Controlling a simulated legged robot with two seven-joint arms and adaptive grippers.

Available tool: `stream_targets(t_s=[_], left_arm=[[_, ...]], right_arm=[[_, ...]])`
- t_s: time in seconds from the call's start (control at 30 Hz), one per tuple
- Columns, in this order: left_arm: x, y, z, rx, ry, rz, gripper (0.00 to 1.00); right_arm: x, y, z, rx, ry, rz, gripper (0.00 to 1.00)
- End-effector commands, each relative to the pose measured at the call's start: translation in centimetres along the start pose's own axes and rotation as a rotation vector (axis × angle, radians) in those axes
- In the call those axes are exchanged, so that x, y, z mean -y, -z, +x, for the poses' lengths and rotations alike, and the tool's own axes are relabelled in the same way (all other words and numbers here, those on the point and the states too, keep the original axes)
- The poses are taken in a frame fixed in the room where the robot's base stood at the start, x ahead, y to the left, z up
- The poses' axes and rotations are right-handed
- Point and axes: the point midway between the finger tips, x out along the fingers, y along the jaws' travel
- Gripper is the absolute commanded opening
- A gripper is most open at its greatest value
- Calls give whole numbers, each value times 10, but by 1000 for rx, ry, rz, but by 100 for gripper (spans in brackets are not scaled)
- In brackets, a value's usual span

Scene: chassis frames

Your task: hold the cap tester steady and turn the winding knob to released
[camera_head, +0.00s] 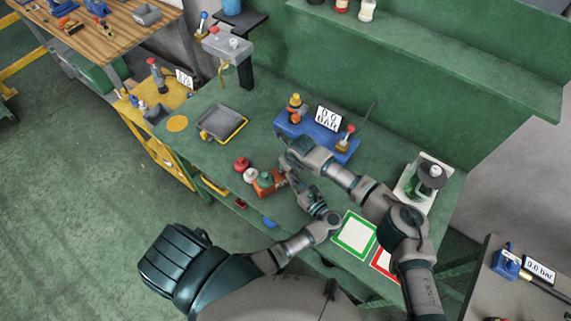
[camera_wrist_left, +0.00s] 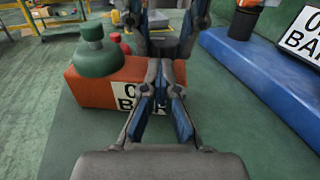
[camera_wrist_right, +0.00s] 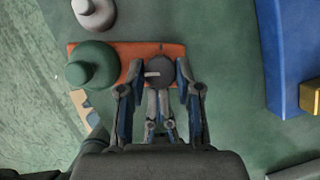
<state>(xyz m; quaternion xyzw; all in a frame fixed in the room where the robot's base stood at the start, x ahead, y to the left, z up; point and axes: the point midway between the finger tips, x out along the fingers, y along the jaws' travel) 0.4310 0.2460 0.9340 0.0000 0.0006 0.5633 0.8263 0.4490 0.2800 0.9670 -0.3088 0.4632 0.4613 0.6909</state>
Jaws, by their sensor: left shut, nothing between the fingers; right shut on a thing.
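The cap tester is an orange block (camera_head: 264,186) with a green dome (camera_wrist_left: 97,52) on its left end, near the table's front edge. Its white display (camera_wrist_left: 126,96) is partly hidden behind my left fingers. A dark grey round knob (camera_wrist_right: 160,70) with a pale mark stands on its right end. My right gripper (camera_wrist_right: 158,72) is closed around this knob from both sides; it also shows in the head view (camera_head: 286,163). My left gripper (camera_wrist_left: 162,72) is shut and empty at the block's front; I cannot tell whether it touches. It also shows in the head view (camera_head: 291,180).
A blue unit (camera_head: 292,126) with its own display stands close behind my right arm. Red and white caps (camera_head: 246,167) sit beside the tester. A grey tray (camera_head: 222,122) lies behind left. Green-framed (camera_head: 341,248) and red-framed (camera_head: 377,264) sheets lie to the right.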

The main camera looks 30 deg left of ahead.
Motion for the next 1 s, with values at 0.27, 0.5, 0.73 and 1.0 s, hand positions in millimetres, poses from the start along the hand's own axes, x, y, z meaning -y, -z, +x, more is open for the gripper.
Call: stream_targets(t_s=[0.27,0.5,0.73,1.0], left_arm=[[0,0,0,-1,0,1,0],[0,0,0,0,0,1,0],[0,0,0,0,0,0,0],[0,0,0,0,0,0,0]], right_arm=[[2,0,0,-1,-67,-162,0],[3,0,0,0,-102,-248,0],[3,0,0,1,-113,-275,0],[3,0,0,1,-113,-275,0]])
